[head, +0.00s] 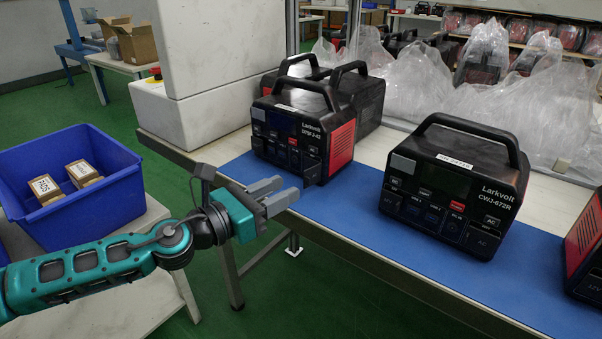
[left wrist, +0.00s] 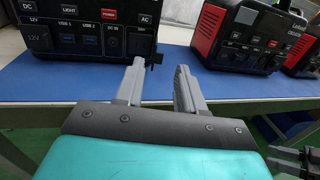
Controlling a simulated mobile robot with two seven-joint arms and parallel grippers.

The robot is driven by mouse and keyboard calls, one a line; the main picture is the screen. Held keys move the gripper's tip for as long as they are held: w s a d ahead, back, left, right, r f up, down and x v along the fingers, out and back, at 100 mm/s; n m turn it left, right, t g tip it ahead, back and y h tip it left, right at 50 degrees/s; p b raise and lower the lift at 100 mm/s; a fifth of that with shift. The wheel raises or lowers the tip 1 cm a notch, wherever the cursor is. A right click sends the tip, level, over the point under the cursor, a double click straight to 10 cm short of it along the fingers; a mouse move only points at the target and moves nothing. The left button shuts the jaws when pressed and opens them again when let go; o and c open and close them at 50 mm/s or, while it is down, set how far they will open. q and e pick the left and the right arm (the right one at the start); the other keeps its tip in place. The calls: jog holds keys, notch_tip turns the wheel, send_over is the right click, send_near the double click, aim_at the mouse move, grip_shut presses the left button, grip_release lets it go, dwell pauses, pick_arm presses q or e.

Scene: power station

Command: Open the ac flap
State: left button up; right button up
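The power station marked DTSFJ-42 (head: 291,130) is black with a red side and stands on the blue mat (head: 355,203).
A second power station, CWJ-672R (head: 455,188), stands to the right, and another (head: 585,245) is at the right edge. A dark power station (head: 357,98) stands behind. A blue crate (head: 105,205) with two small boxes is at left.

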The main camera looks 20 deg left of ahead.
aim_at(314, 177)
pick_arm(q)
jog(key=shift+p+x, duration=0.3)
jog(key=shift+x, duration=2.55)
jog(key=shift+c, duration=0.4)
grip_shut()
